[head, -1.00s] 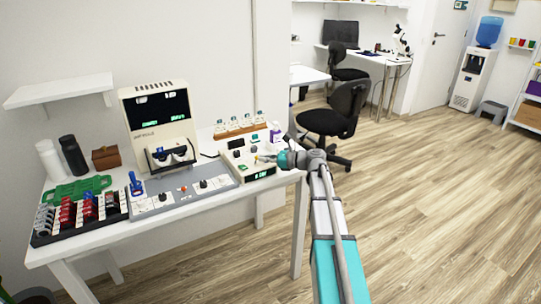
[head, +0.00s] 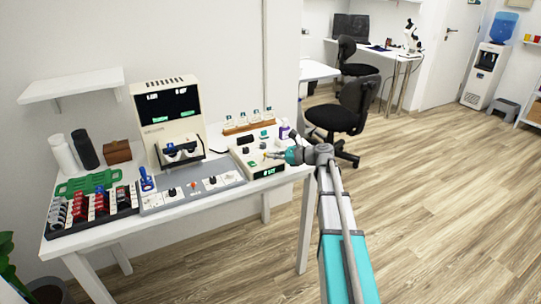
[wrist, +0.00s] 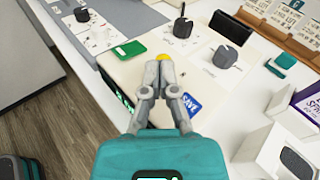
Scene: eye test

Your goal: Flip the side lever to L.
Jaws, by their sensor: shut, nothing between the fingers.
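My gripper (head: 267,155) is shut and empty over the beige control box (head: 266,173) at the right end of the white table. In the wrist view its fingertips (wrist: 165,64) are together at a yellow button (wrist: 162,57) on the box; I cannot tell if they touch it. The beige vision tester (head: 168,112) with its dark screen and white eyepiece stands at the back of the table. In front of it is a grey panel (head: 208,193) with several black knobs, a small red-orange control (head: 194,185) and a blue-handled stick (head: 147,181). I cannot tell which control is the side lever.
A black tray of red and grey pieces (head: 75,221) and a green frame (head: 88,181) lie at the left. Small bottles in a wooden rack (head: 248,126) stand behind the box. The wrist view shows a white and purple carton (wrist: 300,105) right of the gripper.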

